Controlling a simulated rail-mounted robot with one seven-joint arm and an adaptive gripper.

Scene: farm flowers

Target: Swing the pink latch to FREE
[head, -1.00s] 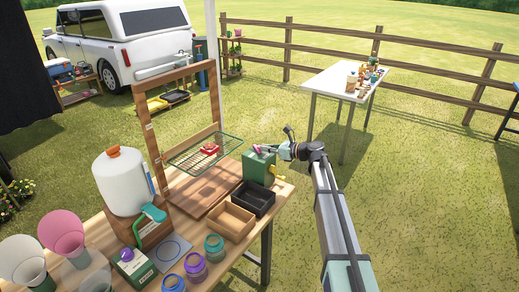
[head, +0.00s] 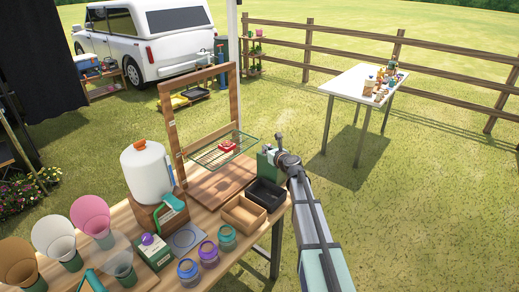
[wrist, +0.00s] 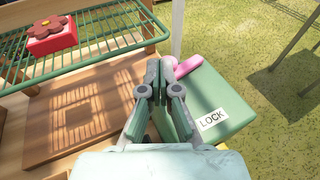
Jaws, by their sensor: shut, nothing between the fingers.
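The pink latch (wrist: 188,66) sits on top of a green box (wrist: 215,90) in the wrist view. Its visible part is at the box's far left corner, just right of my fingertips. A white label reading LOCK (wrist: 212,118) is on the box's near right part. No FREE label shows. My gripper (wrist: 160,68) is shut and empty over the box's left side, its fingertips beside the latch; I cannot tell whether they touch it. In the head view my gripper (head: 274,153) covers much of the green box (head: 263,166), and the latch is hard to make out.
A wire rack (wrist: 90,45) with a red flower block (wrist: 52,35) stands left of the box. A black tray (head: 266,194) and a wooden tray (head: 243,214) lie in front of it. A wooden frame (head: 167,125) rises behind. Open grass lies to the right.

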